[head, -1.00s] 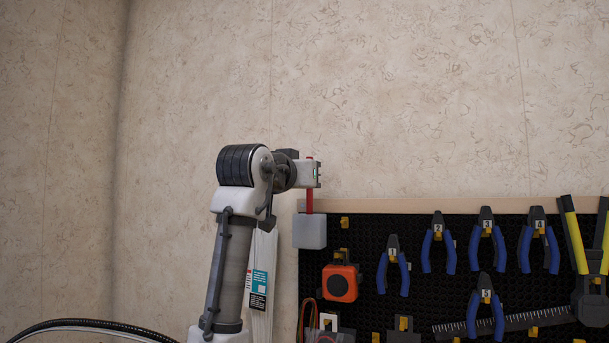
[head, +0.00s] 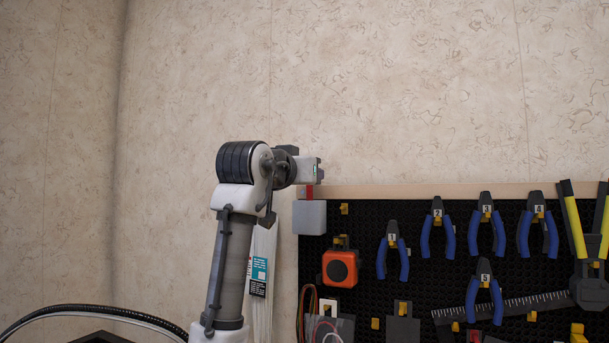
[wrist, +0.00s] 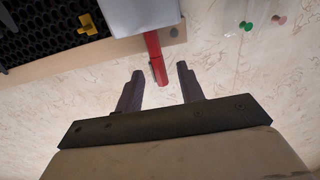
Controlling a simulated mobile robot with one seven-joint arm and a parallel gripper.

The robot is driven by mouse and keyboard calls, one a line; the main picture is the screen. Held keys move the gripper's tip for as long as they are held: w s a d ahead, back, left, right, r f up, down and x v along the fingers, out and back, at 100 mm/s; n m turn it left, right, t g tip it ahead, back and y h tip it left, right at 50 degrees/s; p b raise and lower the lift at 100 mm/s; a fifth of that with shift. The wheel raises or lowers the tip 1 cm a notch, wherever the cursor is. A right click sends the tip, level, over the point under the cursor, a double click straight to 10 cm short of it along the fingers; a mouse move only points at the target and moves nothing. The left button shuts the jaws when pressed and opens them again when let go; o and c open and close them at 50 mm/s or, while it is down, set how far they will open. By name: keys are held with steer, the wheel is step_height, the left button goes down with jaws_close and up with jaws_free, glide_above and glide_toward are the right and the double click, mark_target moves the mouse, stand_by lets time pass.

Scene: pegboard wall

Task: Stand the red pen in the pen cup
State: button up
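The red pen (head: 310,191) stands upright in the pale grey pen cup (head: 309,217) at the pegboard's top left corner. Its lower part is hidden inside the cup. In the wrist view the pen (wrist: 153,48) sticks out of the cup (wrist: 140,14), its free end between my fingertips. My gripper (wrist: 160,68) is open, with a gap on both sides of the pen. In the head view my gripper (head: 317,170) is just above the cup, at the pen's top.
The black pegboard carries an orange tape measure (head: 340,268) below the cup and several blue-handled pliers (head: 437,232) to the right. A wooden rail (head: 430,192) tops the board. The wall above is clear. Green and pink pins (wrist: 247,26) show in the wrist view.

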steer(key=b+v, duration=0.5)
steer(key=v, duration=0.9)
steer(key=shift+w, duration=0.1)
steer(key=shift+f, duration=0.1)
stand_by(0.6)
